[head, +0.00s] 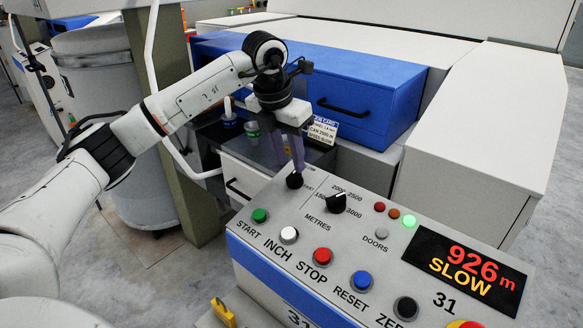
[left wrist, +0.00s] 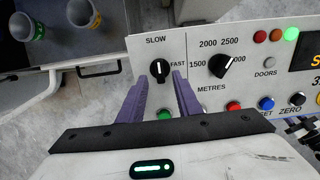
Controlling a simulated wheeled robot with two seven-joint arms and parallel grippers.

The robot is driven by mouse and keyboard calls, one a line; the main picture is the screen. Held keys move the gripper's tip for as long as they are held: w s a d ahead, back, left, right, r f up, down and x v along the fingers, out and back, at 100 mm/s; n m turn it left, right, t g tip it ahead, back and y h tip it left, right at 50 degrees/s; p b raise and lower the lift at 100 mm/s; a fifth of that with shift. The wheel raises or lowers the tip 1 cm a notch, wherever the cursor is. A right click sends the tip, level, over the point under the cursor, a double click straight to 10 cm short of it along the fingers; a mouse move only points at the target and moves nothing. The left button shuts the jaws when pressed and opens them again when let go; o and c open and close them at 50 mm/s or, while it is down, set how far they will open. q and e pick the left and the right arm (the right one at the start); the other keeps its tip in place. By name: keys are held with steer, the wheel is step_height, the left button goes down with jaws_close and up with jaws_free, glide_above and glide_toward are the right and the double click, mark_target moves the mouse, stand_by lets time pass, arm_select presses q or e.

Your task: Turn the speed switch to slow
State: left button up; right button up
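The speed switch (left wrist: 160,70) is a black round knob with a white pointer mark, on the grey control panel. Its pointer stands upright toward the SLOW label (left wrist: 156,40); the FAST label (left wrist: 177,64) is to its right. My left gripper (left wrist: 158,79) is open, with its two purple fingers apart near the knob's lower left and right sides. I cannot tell whether they touch it. In the head view the left gripper (head: 297,163) points down just above the switch (head: 294,181). The display (head: 467,270) reads 926 m and SLOW. My right gripper is out of view.
The metres selector (head: 337,202) is close to the right of the switch. Start (head: 260,215), inch, stop, reset and black buttons line the panel's front. A green lamp (head: 409,221) glows. A blue machine cover (head: 320,88) stands behind.

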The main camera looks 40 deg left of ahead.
arm_select(q)
steer(key=v, duration=0.6)
stand_by(0.4)
